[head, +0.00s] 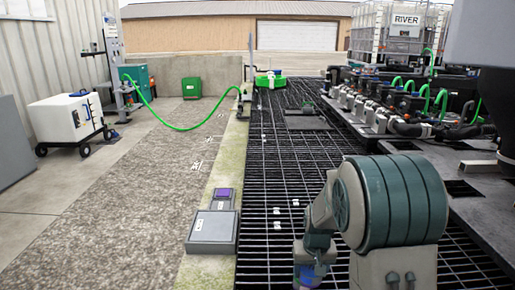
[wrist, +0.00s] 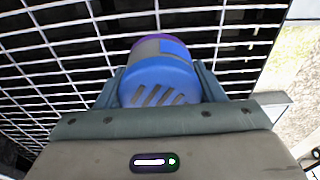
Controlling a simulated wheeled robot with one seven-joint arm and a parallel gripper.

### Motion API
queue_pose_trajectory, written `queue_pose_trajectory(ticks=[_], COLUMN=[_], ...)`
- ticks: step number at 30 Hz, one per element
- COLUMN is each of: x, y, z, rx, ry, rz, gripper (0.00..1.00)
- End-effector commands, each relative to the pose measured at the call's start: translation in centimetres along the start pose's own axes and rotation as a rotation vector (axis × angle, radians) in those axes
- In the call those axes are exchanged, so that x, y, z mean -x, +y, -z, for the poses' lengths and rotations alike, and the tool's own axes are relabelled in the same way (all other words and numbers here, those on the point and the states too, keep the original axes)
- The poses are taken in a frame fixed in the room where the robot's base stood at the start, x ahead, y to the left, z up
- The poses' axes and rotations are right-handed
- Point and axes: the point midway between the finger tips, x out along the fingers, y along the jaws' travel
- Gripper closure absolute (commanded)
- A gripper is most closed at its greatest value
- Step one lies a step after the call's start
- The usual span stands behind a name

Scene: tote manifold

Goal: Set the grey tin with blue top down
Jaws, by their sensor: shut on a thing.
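In the wrist view, the grey tin with blue top (wrist: 158,80) sits between the two fingers of my gripper (wrist: 160,84). The gripper is shut on it. Its blue, slotted top faces the camera, with a blue patch and a narrow band of grey and purple side showing beyond. The tin is over dark metal grating (wrist: 60,65); I cannot tell how high.
A grey box (head: 212,232) and a small purple-topped box (head: 223,195) stand on the concrete curb left of the grating. A pipe manifold (head: 395,110) lines the right. Small white tags lie on the grating. A green hose (head: 185,128) crosses the gravel. Open grating lies ahead.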

Motion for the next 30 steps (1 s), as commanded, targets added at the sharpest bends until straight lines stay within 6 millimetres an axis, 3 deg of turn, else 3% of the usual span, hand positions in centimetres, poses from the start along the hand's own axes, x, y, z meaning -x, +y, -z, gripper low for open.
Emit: queue_pose_trajectory(ticks=[1,30], x=[1.1,12.1], y=[0.1,0.2], z=[0.1,-0.4], rx=[-0.001,-0.005], ry=[-0.002,-0.003], rz=[-0.001,-0.006], gripper=[0.63,0.63])
